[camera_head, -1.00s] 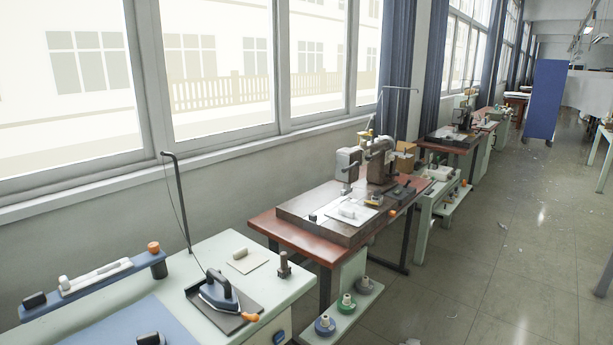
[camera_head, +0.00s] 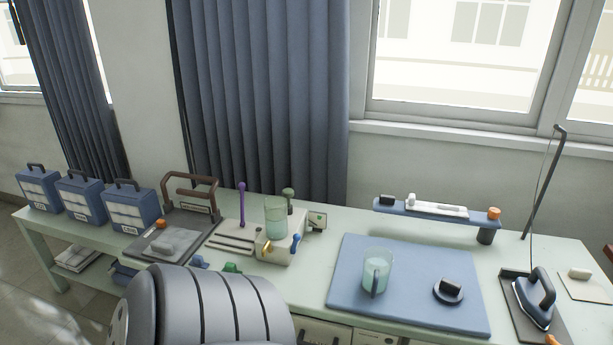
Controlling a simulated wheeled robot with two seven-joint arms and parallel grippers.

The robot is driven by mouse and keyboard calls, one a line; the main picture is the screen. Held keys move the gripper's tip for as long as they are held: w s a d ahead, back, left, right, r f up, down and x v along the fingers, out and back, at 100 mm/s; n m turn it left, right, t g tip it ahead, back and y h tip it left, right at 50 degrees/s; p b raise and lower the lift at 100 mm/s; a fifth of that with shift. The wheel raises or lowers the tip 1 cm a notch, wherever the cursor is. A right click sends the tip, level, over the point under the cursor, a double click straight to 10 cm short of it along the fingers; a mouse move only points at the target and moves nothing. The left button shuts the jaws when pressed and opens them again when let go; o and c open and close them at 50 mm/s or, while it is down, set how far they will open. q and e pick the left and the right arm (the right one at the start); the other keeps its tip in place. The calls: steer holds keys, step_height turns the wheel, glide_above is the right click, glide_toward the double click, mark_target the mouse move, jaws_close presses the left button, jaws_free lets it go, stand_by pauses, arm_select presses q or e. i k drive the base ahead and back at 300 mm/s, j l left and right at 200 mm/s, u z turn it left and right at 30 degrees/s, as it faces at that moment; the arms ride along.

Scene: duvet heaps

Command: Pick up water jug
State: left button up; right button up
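A clear jug (camera_head: 378,272) with a handle and pale blue-green contents stands upright on a blue mat (camera_head: 345,297) on the pale green table. A second clear container (camera_head: 275,215) with greenish contents sits on a small beige device (camera_head: 277,247) to its left. I cannot tell for sure which of the two is the water jug. Neither gripper is in view. A large grey ribbed part at the bottom left looks like part of my own body and hides some of the table front.
A round dark-handled object (camera_head: 449,290) sits on the mat right of the jug. A blue iron (camera_head: 535,295) stands farther right. A blue rail (camera_head: 436,211) runs behind the mat. Three blue boxes (camera_head: 81,197) and a brown-handled press (camera_head: 190,194) stand at the left.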

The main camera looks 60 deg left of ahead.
mark_target(378, 262)
steer(key=u, duration=1.75)
